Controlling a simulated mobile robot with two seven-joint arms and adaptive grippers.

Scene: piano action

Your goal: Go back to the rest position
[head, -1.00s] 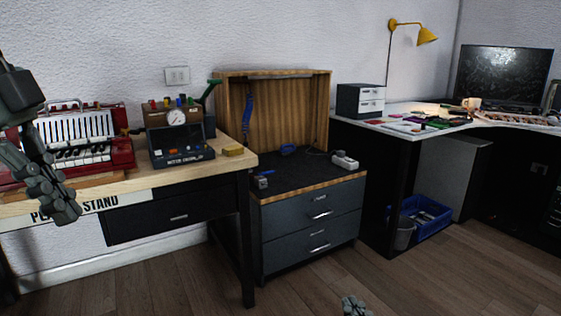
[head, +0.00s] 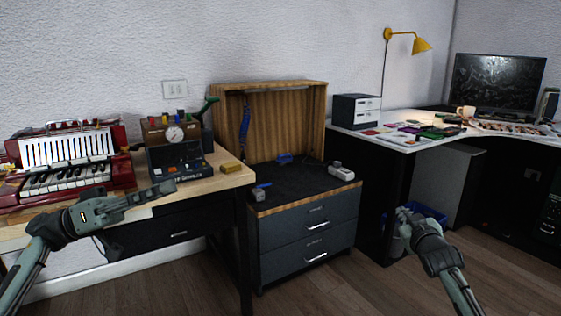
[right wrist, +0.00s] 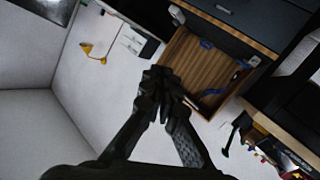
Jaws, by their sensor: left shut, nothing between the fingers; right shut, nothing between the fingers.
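My left gripper (head: 168,188) is shut and empty.
A dark drawer cabinet (head: 300,245) with an open wooden box (head: 285,120) is in the middle. Wooden floor shows in front.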

